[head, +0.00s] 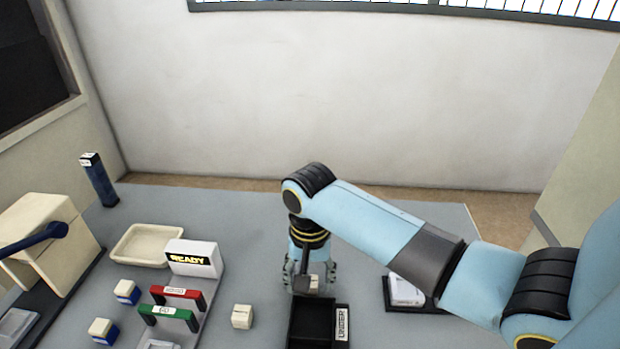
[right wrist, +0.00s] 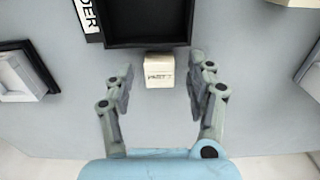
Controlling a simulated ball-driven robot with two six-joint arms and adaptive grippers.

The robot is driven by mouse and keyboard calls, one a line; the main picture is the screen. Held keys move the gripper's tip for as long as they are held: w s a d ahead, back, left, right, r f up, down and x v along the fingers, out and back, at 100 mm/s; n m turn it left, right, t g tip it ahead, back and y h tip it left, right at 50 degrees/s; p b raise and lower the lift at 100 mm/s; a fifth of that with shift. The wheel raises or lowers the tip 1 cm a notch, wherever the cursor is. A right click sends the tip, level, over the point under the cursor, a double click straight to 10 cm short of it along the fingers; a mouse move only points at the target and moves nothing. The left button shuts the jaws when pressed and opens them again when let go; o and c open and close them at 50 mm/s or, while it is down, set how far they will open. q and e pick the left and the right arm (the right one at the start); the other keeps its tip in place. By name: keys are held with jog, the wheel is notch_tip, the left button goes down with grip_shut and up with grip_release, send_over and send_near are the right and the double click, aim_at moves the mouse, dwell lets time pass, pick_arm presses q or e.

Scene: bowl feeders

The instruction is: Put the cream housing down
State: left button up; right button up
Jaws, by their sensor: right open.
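A cream housing (right wrist: 160,71) with printed lettering sits between the spread fingers of my right gripper (right wrist: 161,84) in the right wrist view, with a gap on each side. The housing is beside the near edge of a black tray (right wrist: 148,44) there. Another cream block (head: 242,316) stands on the table left of the tray. My left gripper is not in view.
Left of these are a READY display (head: 193,259), a red handle (head: 177,293), a green handle (head: 169,315), a cream tray (head: 147,246) and blue-and-cream blocks (head: 126,292). A white piece in a dark holder (head: 405,290) lies to the right.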

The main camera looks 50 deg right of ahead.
grip_shut()
dwell(0.4)
jog(key=shift+r, duration=0.15)
